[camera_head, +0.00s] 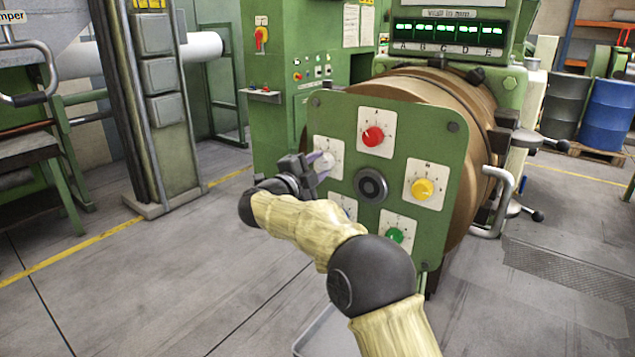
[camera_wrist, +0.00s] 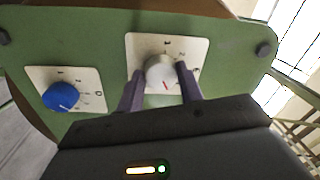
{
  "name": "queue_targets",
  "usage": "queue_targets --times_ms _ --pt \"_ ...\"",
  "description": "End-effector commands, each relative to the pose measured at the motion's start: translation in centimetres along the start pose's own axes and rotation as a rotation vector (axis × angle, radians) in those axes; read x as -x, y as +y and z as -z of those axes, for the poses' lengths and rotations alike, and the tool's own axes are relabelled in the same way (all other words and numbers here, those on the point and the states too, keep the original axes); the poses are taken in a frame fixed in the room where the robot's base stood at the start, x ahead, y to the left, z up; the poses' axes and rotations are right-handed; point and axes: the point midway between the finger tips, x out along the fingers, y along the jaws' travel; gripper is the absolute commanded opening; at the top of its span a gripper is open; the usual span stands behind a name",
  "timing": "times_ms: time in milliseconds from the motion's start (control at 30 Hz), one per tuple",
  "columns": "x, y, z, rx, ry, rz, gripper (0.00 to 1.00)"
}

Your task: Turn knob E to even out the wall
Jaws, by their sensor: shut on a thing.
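The green panel (camera_head: 420,140) on the front of the extruder carries several coloured knobs. The white-grey knob (camera_head: 326,161) is at its upper left, on a white dial plate. My gripper (camera_head: 317,165) is shut on this knob. In the wrist view, the white knob (camera_wrist: 160,70), with a red pointer mark, sits between the two dark fingers of my gripper (camera_wrist: 161,84). The knob's letter cannot be read. The green-lit display (camera_head: 448,29) above has readouts over letters A to E; their values are too small to read.
A red knob (camera_head: 373,136), a yellow knob (camera_head: 423,188) and a green knob (camera_head: 395,235) are on the same panel. A blue knob (camera_wrist: 61,96) is beside the white one. A round black centre piece (camera_head: 370,186) and a handle (camera_head: 499,205) stick out.

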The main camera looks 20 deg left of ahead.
Motion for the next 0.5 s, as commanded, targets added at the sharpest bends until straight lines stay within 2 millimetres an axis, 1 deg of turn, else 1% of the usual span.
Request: queue_targets --times_ms 33,200,500 --pt "0.05 0.54 -0.20 -0.043 0.002 0.001 0.14" --pt "0.06 0.37 -0.21 -0.177 0.010 0.002 0.14" --pt "0.04 0.11 -0.14 -0.319 0.019 0.003 0.14"
